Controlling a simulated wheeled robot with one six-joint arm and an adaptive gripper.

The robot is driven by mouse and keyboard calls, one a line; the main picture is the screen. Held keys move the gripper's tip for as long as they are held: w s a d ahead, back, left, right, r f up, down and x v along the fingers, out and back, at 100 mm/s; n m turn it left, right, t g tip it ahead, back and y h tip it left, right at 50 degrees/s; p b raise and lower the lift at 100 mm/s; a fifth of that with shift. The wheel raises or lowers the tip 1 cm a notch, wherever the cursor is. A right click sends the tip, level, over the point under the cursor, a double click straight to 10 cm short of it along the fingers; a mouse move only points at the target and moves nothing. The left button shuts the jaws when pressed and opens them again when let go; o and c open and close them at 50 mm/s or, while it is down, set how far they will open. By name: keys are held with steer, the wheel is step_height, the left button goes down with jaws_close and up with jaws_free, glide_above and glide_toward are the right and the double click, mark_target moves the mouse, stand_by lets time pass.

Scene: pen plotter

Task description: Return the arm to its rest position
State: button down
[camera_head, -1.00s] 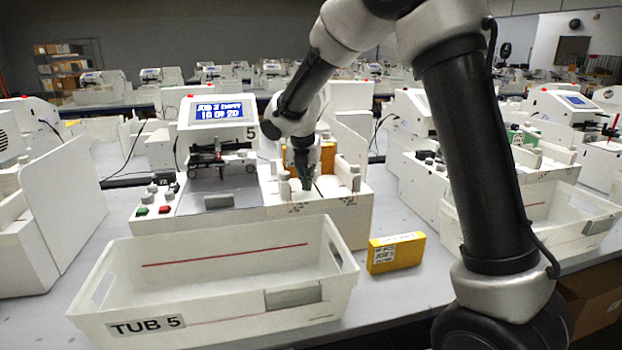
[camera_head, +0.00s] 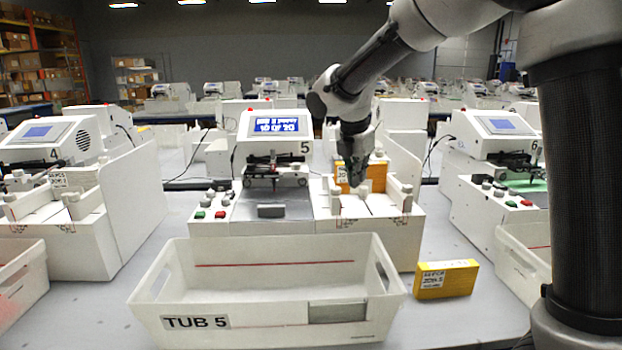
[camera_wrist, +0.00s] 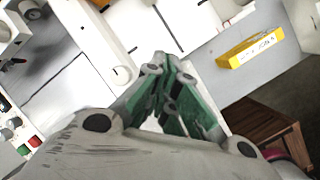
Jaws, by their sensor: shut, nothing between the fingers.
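My gripper (camera_head: 358,183) hangs from my bent arm over the white feeder bay at the right side of plotter 5. It points down, shut and empty. In the wrist view its green-padded fingers (camera_wrist: 172,75) meet at the tips, above the white bay and grey table. The lower tips are hard to make out against the white parts in the head view. My arm's dark links rise at the right of the head view.
Plotter 5 (camera_head: 272,150) has a lit screen. An orange-yellow box (camera_head: 375,177) stands behind my gripper. The empty-looking TUB 5 (camera_head: 268,318) is in front. A yellow box (camera_head: 446,279) lies right of it, also in the wrist view (camera_wrist: 250,47). Plotters flank both sides.

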steer(key=s+d+m, duration=0.6)
steer(key=s+m, duration=0.2)
steer(key=s, duration=0.2)
steer(key=s+d+r+m+y, duration=0.1)
steer(key=s+d+m, duration=0.5)
steer(key=s+m, duration=0.3)
steer(key=s+d+m+t+y, duration=0.1)
steer(key=s+d+m, duration=0.6)
steer(key=s, duration=0.6)
steer(key=shift+r+m, duration=0.35)
steer(key=shift+m, duration=0.55)
